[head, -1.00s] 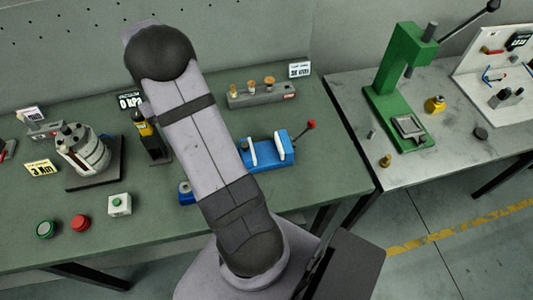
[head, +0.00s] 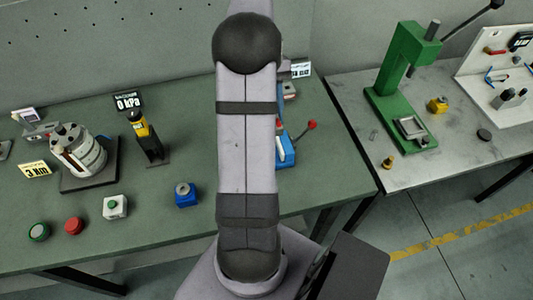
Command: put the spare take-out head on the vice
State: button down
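The blue vice (head: 286,155) with its red-knobbed lever (head: 312,125) stands on the green table. My arm covers most of it, so I cannot see whether anything sits in its jaws. The grey rack (head: 289,97) behind it shows only its right end; the part that carries the brass-topped heads is hidden behind my arm. I cannot tell which head is the spare take-out head. My gripper is out of sight, with my arm rising upright through the middle of the view.
A silver cylindrical device (head: 82,155) stands at left beside a yellow-black tool on a stand (head: 147,138). A green press (head: 402,85) stands right.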

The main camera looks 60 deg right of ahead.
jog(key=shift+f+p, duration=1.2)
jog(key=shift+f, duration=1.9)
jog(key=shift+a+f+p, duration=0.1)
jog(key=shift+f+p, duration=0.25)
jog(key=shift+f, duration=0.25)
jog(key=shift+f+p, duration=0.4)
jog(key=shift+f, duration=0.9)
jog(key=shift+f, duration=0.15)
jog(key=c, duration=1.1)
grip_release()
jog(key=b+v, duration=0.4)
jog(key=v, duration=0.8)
jog(key=shift+b, duration=0.3)
